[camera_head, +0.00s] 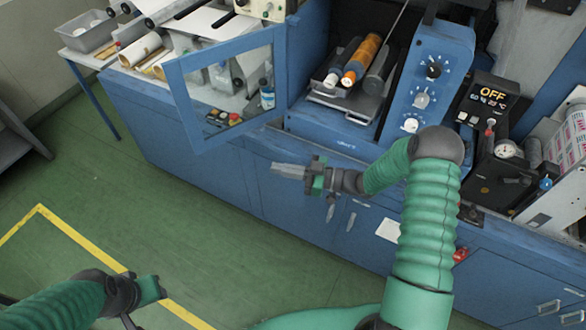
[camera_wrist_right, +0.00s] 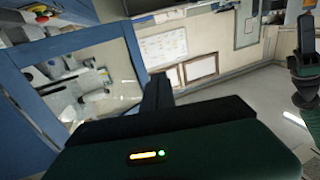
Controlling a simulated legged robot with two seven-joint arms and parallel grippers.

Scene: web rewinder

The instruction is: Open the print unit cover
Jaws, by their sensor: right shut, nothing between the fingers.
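The print unit cover (camera_head: 181,103) is a blue-framed clear window. It stands swung out from the blue machine, angled toward the left, hinged on its right side. Its blue frame also shows at the left in the right wrist view (camera_wrist_right: 80,44). The print unit bay (camera_head: 340,105) to its right is uncovered and shows an orange roller (camera_head: 362,60) and dark rollers. My right gripper (camera_head: 276,169) is shut and empty, below and right of the cover, apart from it, pointing left. My left gripper (camera_head: 158,289) is low at the left over the floor; its fingers are unclear.
A control panel with knobs (camera_head: 428,85) and an OFF display (camera_head: 492,94) stand right of the bay. A grey bin (camera_head: 88,31) and paper rolls (camera_head: 140,50) lie on the bench at the back left. The green floor in front is clear, with yellow lines.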

